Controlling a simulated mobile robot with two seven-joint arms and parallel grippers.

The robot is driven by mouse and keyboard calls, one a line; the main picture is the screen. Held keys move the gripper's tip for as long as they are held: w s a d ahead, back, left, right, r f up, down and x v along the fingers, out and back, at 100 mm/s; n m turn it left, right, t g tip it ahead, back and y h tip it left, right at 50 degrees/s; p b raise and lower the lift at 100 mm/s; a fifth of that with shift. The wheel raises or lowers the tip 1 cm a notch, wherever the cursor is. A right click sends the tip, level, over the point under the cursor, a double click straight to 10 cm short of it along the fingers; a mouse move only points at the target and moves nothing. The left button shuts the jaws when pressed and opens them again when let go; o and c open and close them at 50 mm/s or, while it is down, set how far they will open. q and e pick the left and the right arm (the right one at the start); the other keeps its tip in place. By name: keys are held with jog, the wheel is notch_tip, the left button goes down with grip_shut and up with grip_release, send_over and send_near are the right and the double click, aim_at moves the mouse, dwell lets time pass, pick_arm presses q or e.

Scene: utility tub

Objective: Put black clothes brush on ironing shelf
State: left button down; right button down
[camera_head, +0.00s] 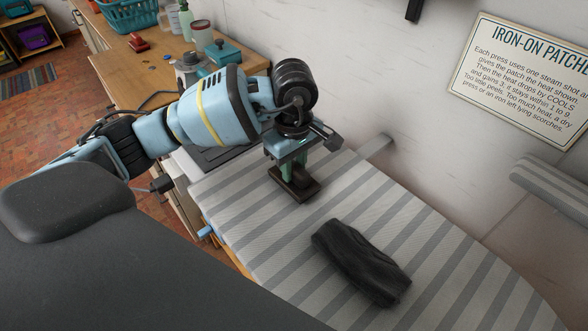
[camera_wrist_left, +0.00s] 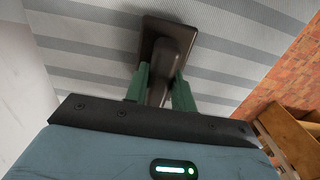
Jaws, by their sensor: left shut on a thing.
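The clothes brush (camera_head: 295,186) is very dark, almost brown-black, with a flat rectangular base and a raised grip. It is at the far left part of the grey striped ironing shelf (camera_head: 240,209). My left gripper (camera_head: 294,168) points down with its green fingers shut on the brush's grip. In the left wrist view the brush (camera_wrist_left: 169,57) sits between the two fingers (camera_wrist_left: 158,88), base against the striped backdrop. The base is on or just above the cover; I cannot tell which. My right gripper is not in view.
A folded black cloth (camera_head: 362,262) lies on the shelf, apart from the brush. A wooden counter (camera_head: 125,62) with a teal basket (camera_head: 128,12), a red item (camera_head: 138,43) and jars stands at the back left. A white wall rises behind. Striped cover around the cloth is clear.

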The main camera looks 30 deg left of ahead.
pick_arm(q)
notch_tip(320, 180, up, 3)
jog(key=shift+f, duration=0.15)
jog(key=s+r+b, duration=0.1)
jog(key=s, duration=1.5)
jog(key=shift+d, duration=0.2)
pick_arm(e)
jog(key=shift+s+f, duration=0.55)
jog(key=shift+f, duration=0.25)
pick_arm(q)
jog(key=shift+r, duration=0.1)
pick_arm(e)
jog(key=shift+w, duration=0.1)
